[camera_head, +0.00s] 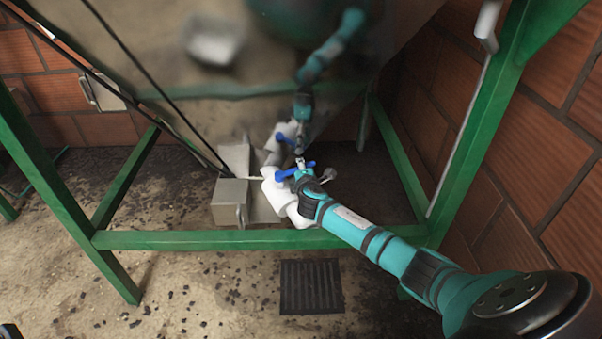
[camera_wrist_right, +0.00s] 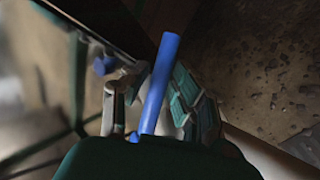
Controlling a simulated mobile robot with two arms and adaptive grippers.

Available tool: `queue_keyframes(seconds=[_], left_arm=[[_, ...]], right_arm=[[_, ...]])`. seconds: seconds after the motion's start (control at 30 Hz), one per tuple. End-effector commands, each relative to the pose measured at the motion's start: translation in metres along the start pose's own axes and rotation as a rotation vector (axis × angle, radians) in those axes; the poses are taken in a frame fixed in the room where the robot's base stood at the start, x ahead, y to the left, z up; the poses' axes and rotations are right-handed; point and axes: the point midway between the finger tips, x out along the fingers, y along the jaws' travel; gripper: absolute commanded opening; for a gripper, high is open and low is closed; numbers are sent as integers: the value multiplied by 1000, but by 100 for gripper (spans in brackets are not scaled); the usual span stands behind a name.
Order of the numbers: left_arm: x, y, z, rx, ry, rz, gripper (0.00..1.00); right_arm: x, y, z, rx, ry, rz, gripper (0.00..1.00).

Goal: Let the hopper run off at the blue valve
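The blue valve handle (camera_head: 284,174) sits on a white pipe fitting (camera_head: 272,190) low under the metal hopper (camera_head: 170,45). My right gripper (camera_head: 302,167) is at the handle, reaching in from the lower right. In the right wrist view, the handle (camera_wrist_right: 160,80) rises as a blue bar between the two fingers of my right gripper (camera_wrist_right: 150,105). The fingers look apart, with the bar between them; firm contact cannot be told. My left gripper is not recognisable; only a small dark shape shows at the bottom left corner of the head view.
A green frame (camera_head: 200,240) surrounds the hopper's foot, with its front bar under my right arm. A grey metal box (camera_head: 230,202) stands left of the valve. A dark floor grate (camera_head: 311,286) lies in front. The shiny hopper wall mirrors my arm and the valve.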

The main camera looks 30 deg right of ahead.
Motion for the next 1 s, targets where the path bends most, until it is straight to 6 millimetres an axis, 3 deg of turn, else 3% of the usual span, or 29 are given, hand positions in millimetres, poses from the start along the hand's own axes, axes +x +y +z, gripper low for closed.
queue_keyframes(seconds=[0.33, 0.53, 1.0], left_arm=[[2, 0, 0, 1, 7, 3, 29], [2, 0, 0, 1, 8, 3, 29], [2, 0, 0, 0, 8, 3, 29]], right_arm=[[3, 0, 0, 1, 1, 0, 25], [3, 0, 0, 1, 1, 0, 0], [3, 0, 0, 0, -2, 0, 0]])
